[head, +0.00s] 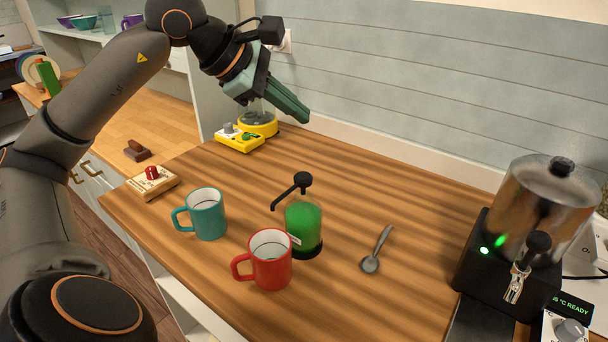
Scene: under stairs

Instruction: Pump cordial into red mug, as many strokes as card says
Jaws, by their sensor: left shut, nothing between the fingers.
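The red mug (271,263) stands upright on the wooden counter, its handle to the left. Its contents are too small to make out. Just behind it to the right stands the cordial bottle (303,222), filled with green liquid, with a black pump head (303,180) that is up. Its spout points left, above and behind the red mug's rim. A small white tag, partly hidden by the mug, shows on the bottle; no writing is readable. My left gripper (304,118) is shut and empty, raised near the back wall, well behind the pump. My right gripper is not in view.
A teal mug (208,215) stands left of the red one. A spoon (376,250) lies right of the bottle. A hot-water dispenser (522,235) stands at the right. A yellow device (240,138) and a wooden block with a red knob (152,180) are farther left.

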